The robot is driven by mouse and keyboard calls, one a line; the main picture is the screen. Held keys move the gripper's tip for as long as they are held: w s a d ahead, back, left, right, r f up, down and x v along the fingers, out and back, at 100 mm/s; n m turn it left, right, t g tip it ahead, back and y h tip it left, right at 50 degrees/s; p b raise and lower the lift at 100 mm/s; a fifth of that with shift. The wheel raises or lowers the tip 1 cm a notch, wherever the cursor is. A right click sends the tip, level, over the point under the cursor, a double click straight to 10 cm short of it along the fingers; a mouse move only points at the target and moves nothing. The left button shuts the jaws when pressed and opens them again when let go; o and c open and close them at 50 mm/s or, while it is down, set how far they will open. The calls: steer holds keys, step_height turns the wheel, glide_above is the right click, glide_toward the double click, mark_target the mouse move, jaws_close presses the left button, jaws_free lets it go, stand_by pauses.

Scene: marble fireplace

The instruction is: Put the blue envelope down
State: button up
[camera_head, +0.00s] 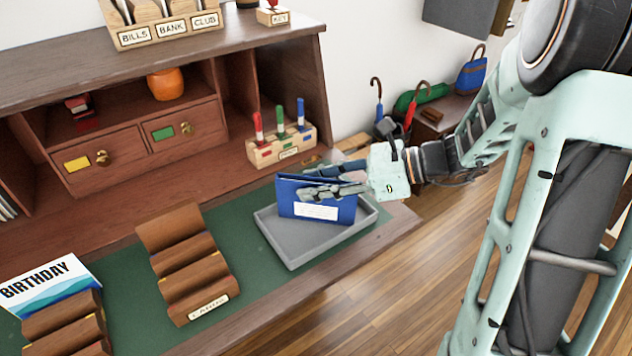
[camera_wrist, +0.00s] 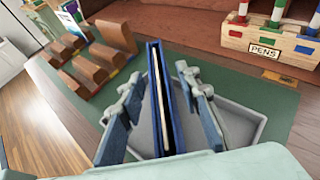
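The blue envelope (camera_head: 290,198), with a white label on its front, stands on edge over the grey tray (camera_head: 290,254) on the desk's green mat. In the wrist view the envelope (camera_wrist: 155,62) shows edge-on as a thin blue slab with a pale middle. My gripper (camera_head: 318,182) reaches in from the right, with its fingers on both sides of the envelope. In the wrist view the fingers of my gripper (camera_wrist: 157,88) are apart, with a gap on the left of the envelope and a narrower one on the right. I cannot tell whether its lower edge touches the tray floor.
A wooden pens holder (camera_head: 282,148) stands behind the tray. A stepped wooden card rack (camera_head: 185,262) is left of the tray, with a birthday card (camera_head: 48,284) farther left. The desk's right edge (camera_head: 408,222) is close to the tray. Green mat lies bare between rack and tray.

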steer(key=shift+r, duration=0.2)
steer(key=p+v, duration=0.2)
steer(key=v, duration=1)
